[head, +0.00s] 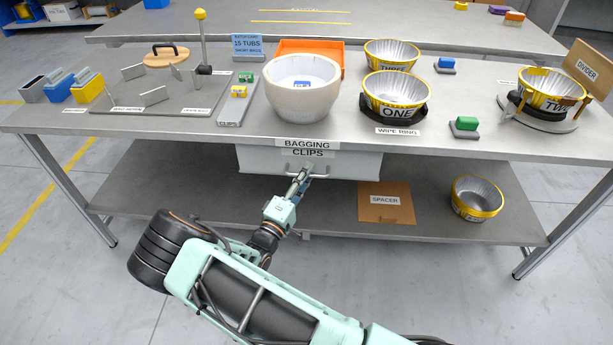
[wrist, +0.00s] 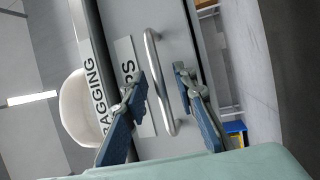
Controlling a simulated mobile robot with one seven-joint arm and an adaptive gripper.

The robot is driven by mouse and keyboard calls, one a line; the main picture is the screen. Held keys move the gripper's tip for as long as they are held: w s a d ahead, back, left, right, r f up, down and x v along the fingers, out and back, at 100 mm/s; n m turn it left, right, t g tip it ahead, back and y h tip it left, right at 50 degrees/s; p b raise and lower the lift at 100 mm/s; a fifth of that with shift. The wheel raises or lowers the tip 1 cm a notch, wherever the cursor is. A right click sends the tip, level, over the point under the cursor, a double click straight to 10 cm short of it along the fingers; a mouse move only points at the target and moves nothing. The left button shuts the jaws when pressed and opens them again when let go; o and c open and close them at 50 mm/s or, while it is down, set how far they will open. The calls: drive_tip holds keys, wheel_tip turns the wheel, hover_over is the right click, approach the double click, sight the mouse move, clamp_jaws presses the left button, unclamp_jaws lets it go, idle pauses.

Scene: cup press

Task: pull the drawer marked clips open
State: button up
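The drawer (head: 350,164) is a pale grey front under the tabletop's front edge, with a "CLIPS" label below a "BAGGING" label; it looks shut. Its bar handle (wrist: 157,85) is silver and shows between my gripper's two fingers in the wrist view. In the head view the handle (head: 318,176) is partly hidden by my gripper (head: 302,176). My gripper also shows in the wrist view (wrist: 160,82), open, with one finger on each side of the handle. I see gaps between fingers and bar; whether the fingertips touch the drawer front I cannot tell.
The steel table (head: 210,148) carries a white bowl (head: 300,100), several silver tubs with yellow rims, and trays. On the lower shelf (head: 200,175), a brown spacer (head: 386,202) and a tub (head: 477,198) stand right of the drawer. The floor in front is clear.

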drive_tip(key=shift+w, duration=0.1)
clamp_jaws()
idle(0.4)
drive_tip(key=s+p, duration=0.4)
drive_tip(key=s, duration=1.2)
drive_tip(key=shift+a, duration=0.2)
unclamp_jaws()
drive_tip(key=shift+s+a, duration=0.1)
